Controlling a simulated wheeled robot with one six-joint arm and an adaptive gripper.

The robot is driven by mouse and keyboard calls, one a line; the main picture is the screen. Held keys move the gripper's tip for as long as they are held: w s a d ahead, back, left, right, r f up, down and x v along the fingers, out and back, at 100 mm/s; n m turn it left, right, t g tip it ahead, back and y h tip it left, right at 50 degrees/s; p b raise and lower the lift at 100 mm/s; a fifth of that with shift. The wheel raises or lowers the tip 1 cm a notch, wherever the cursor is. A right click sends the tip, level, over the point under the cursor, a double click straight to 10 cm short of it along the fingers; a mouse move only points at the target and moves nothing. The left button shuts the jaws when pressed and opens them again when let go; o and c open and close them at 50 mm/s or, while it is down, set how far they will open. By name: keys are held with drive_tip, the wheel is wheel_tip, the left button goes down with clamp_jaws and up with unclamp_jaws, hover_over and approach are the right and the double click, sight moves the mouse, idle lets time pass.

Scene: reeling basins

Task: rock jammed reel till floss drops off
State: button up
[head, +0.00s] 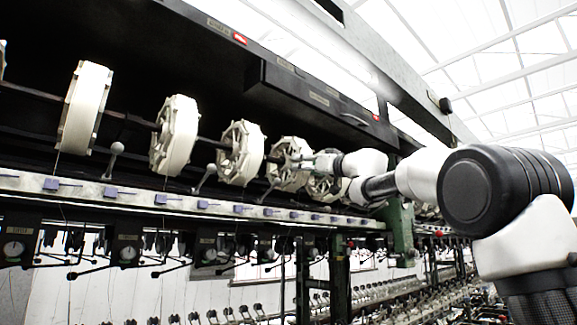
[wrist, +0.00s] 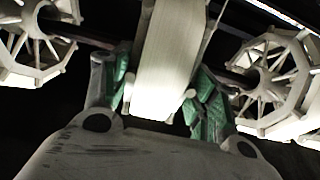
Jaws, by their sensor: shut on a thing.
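The reel in my grip (wrist: 172,50) is a white polygonal wheel wound with a broad pale band of floss. In the head view it looks to be this spoked reel (head: 287,168) in the row, partly covered by my gripper. My gripper (wrist: 165,95) has its green-padded fingers on either side of the reel's lower rim in the wrist view, shut on it. The gripper also shows in the head view (head: 300,161), reaching in from the right. The floss still covers the reel's face. Whether any of it hangs loose is hidden.
Neighbouring reels stand close on the left (wrist: 38,40) and right (wrist: 275,80), along a dark shaft. A pale rail (head: 130,195) with small blue guides runs below the row. A black beam (head: 320,95) overhangs it. A green bracket (head: 401,232) stands below my arm.

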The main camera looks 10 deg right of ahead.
drive_tip(key=shift+f, duration=0.2)
drive_tip(key=o, duration=1.2)
drive_tip(key=shift+c, duration=0.2)
drive_tip(key=v, duration=1.3)
drive_tip(key=shift+f, duration=0.1)
